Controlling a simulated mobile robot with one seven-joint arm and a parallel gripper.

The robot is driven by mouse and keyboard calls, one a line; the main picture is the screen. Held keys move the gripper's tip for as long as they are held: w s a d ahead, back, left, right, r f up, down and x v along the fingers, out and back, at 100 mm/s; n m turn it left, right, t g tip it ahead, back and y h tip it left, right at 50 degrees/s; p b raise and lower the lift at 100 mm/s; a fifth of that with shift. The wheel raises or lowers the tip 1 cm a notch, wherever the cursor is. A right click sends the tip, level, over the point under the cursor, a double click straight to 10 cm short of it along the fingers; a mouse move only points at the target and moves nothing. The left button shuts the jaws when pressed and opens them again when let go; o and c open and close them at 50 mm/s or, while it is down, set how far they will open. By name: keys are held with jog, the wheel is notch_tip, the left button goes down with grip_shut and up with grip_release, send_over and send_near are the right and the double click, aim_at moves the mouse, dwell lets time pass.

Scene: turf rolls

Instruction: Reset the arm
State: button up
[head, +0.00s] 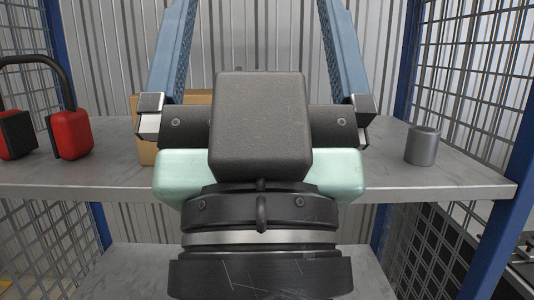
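My gripper (261,30) is seen from behind in the head view, in the middle of the picture. Its two long blue fingers stand wide apart and run up past the top edge, so their tips are out of view. Only the corrugated wall shows between the visible parts of the fingers, with nothing held there. The black block and pale green body of my gripper hide the middle of the shelf.
A grey metal shelf (455,180) spans the view. Red-and-black ear defenders (70,134) lie at left, a grey cylinder (422,146) stands at right. A cardboard box (146,150) is partly hidden behind my gripper. Blue posts (508,225) and mesh sides flank the shelf.

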notch_tip(320, 180, up, 16)
jog(key=h+p, duration=0.1)
jog(key=p, duration=1.5)
jog(key=shift+d, duration=0.25)
